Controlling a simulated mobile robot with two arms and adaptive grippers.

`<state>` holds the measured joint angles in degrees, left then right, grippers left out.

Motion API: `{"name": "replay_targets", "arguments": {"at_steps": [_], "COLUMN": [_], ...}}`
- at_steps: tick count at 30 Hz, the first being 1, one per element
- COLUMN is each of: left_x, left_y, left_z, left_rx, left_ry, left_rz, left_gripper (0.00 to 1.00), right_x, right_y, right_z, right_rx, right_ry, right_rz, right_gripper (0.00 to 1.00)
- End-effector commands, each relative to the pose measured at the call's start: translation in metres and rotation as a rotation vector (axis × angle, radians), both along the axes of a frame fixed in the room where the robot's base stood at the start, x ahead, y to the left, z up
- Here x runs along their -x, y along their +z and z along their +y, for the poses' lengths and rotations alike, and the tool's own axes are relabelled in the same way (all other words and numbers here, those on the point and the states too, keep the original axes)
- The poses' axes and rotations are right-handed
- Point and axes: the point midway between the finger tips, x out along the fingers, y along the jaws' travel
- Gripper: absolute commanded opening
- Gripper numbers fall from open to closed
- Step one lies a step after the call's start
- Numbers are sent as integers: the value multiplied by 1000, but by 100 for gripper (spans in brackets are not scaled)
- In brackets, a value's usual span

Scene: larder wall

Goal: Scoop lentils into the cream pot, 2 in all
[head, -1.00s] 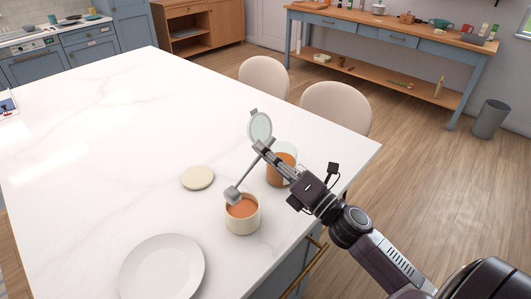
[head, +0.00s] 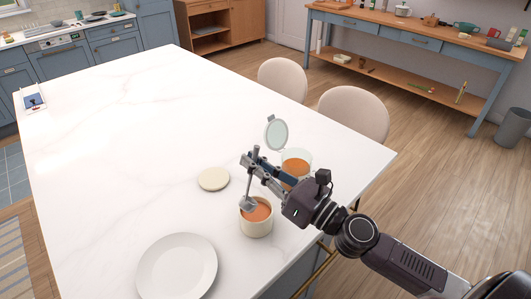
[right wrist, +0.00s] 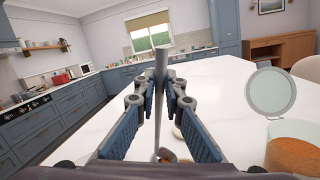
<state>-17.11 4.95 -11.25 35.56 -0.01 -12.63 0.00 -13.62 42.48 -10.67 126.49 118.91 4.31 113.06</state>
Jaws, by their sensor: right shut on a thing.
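The cream pot (head: 257,228) stands on the white table with orange lentils (head: 258,210) in it. My right gripper (head: 250,162) is shut on the handle of a grey scoop (head: 247,204). The scoop's head hangs at the left back of the pot's mouth; I cannot tell whether it touches the rim or holds lentils. The glass jar (head: 299,157) of lentils stands behind, partly hidden by my right arm, its round lid (head: 276,133) swung up. In the right wrist view the handle (right wrist: 161,85) stands between the fingers, with the jar (right wrist: 290,155) at right. My left gripper is out of view.
A cream round lid (head: 213,179) lies on the table left of the pot. A white plate (head: 177,266) lies in front to the left. Two chairs (head: 352,113) stand along the far right edge. The table's far left is mostly clear.

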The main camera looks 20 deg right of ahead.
Motion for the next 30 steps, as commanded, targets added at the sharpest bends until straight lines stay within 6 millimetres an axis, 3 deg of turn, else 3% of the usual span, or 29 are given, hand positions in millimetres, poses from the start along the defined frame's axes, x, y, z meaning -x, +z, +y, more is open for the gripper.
{"name": "replay_targets", "arguments": {"at_steps": [9,27,30], "left_x": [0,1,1], "left_y": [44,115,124], "left_z": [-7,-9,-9], "left_rx": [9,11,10], "left_ry": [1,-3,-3], "left_rz": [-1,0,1], "left_gripper": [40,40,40], "right_x": [10,27,26], "right_y": [12,-22,-9], "right_z": [34,89,87], "right_rx": [255,733,727], "right_ry": [2,1,-1], "right_rz": [-78,-223,-223], "right_gripper": [0,0,0]}}
